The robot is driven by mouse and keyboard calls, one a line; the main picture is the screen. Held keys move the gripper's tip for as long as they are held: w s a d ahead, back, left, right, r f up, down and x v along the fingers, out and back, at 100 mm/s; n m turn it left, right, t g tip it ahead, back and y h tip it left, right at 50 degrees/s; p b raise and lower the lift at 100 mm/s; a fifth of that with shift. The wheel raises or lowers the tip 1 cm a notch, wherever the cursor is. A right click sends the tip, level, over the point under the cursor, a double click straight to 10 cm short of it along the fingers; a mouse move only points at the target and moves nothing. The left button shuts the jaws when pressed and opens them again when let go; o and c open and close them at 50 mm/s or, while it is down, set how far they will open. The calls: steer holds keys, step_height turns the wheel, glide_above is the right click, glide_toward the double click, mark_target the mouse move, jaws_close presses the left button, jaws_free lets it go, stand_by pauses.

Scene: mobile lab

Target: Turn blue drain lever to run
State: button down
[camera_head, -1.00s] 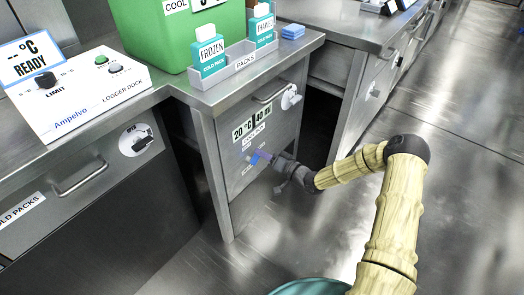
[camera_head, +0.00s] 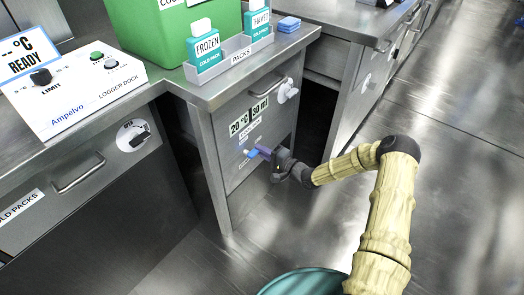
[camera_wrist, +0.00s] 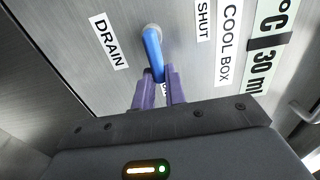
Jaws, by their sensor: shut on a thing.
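The blue drain lever (camera_wrist: 153,52) is on the metal front panel of the cool box cabinet. In the wrist view it runs down from its round pivot, and its free end is between my gripper's two purple fingers (camera_wrist: 160,88). My gripper (camera_head: 264,151) is shut on the lever, which also shows as a small blue piece in the head view (camera_head: 252,153). A DRAIN label (camera_wrist: 109,42) is left of the lever and a SHUT label (camera_wrist: 203,18) is right of its pivot. Another label behind the fingers is mostly hidden.
The counter holds a green box (camera_head: 150,40) and a grey packs tray (camera_head: 238,57). Open floor (camera_head: 450,190) lies to the right.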

steer(key=shift+f, duration=0.15)
steer(key=c, duration=1.4)
jaws_free()
steer(key=shift+c, duration=0.2)
steer(key=p+v, duration=0.4)
steer(key=v, duration=1.3)
steer(key=shift+s+d, duration=0.2)
steer(key=shift+w+p, duration=0.1)
steer(key=shift+p, duration=0.2)
